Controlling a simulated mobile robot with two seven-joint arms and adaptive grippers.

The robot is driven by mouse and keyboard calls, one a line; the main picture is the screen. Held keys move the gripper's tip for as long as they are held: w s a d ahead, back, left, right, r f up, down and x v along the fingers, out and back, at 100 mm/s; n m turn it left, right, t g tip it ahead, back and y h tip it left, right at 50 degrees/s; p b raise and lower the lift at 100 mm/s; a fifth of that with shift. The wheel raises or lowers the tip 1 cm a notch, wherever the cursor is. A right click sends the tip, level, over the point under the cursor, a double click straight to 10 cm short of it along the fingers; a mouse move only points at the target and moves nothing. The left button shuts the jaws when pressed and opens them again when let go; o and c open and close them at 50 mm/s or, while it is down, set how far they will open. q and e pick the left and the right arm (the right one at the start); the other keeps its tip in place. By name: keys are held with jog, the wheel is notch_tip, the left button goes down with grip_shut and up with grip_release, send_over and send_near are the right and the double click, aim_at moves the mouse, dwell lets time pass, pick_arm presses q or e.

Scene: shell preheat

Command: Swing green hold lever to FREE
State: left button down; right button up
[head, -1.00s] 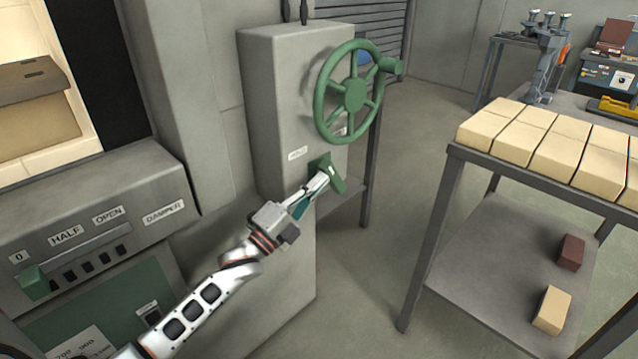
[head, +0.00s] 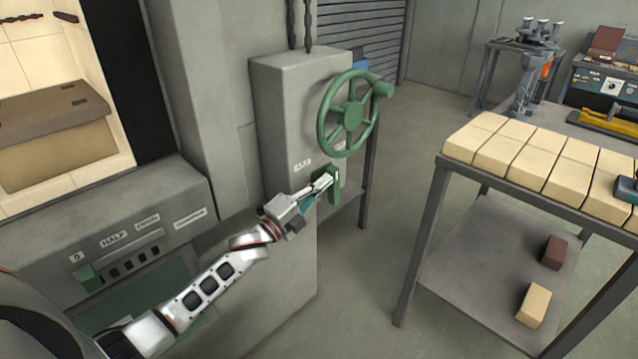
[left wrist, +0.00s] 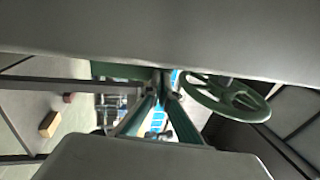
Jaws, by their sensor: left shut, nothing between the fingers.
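The green hold lever (head: 335,191) is on the front of the grey column (head: 280,110), below the green handwheel (head: 350,115). It hangs nearly upright. My left gripper (head: 331,181) is shut with nothing between its fingers. Its tips overlap the lever's upper part in the head view; whether they touch it I cannot tell. In the left wrist view the closed fingertips (left wrist: 166,84) show with the handwheel (left wrist: 228,97) to their right. A dark and teal part at the head view's right edge looks like my right gripper (head: 628,189), mostly cut off.
A table of pale bricks (head: 520,150) stands to the right, with two loose bricks on its lower shelf (head: 470,275). A damper panel (head: 130,225) with a small green lever is at left. Open floor lies between column and table.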

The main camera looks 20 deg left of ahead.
aim_at(330, 173)
pick_arm(q)
jog(key=shift+w+r+g+p, duration=0.25)
jog(key=shift+r+g+p, duration=0.4)
jog(key=shift+r, duration=0.25)
jog(key=shift+w+d+y+p, duration=0.1)
jog(key=shift+y+p, duration=0.2)
jog(key=shift+p, duration=0.05)
jog(key=shift+w+d+p, duration=0.15)
jog(key=shift+w+p, duration=0.2)
jog(key=shift+p, duration=0.1)
jog(key=shift+w+d, duration=0.1)
jog(key=shift+w, duration=0.3)
pick_arm(e)
jog(key=shift+s+a+r, duration=0.15)
jog(key=shift+a+r, duration=0.15)
jog(key=shift+r, duration=0.3)
jog(key=shift+s+a+r, duration=0.1)
jog(key=shift+a+r, duration=0.15)
jog(key=shift+r, duration=0.35)
pick_arm(q)
jog(key=shift+w, duration=0.1)
pick_arm(e)
jog(key=shift+w+d+r, duration=0.1)
jog(key=shift+w+r, duration=0.3)
